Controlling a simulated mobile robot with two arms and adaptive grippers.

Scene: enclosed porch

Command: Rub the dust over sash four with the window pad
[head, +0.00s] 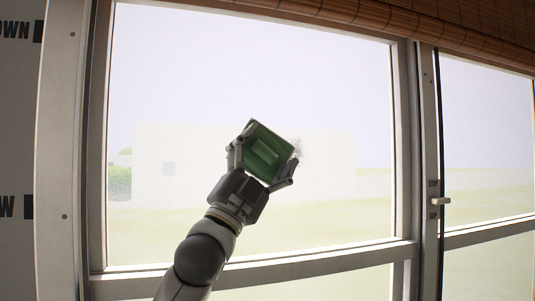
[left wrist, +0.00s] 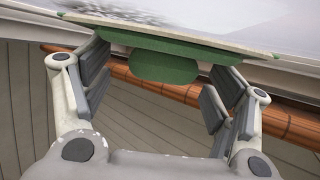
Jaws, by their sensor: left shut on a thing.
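The window pad (head: 262,152) is a green block with a raised grip, in front of the large window pane near its middle. In the left wrist view its green underside and grip (left wrist: 165,66) show, with a thin pale layer on the glass side. My left gripper (head: 266,158) is shut on the pad, a finger at each side. Grey speckled dust (head: 297,146) shows on the glass just right of the pad; part may be hidden behind it. A dusty patch (left wrist: 125,13) shows beyond the pad in the wrist view. Whether the pad touches the glass is unclear. My right gripper is out of view.
A pale window frame (head: 405,130) surrounds the pane. A smaller pane with a latch handle (head: 441,201) is at the right. The glass left of the pad is clear.

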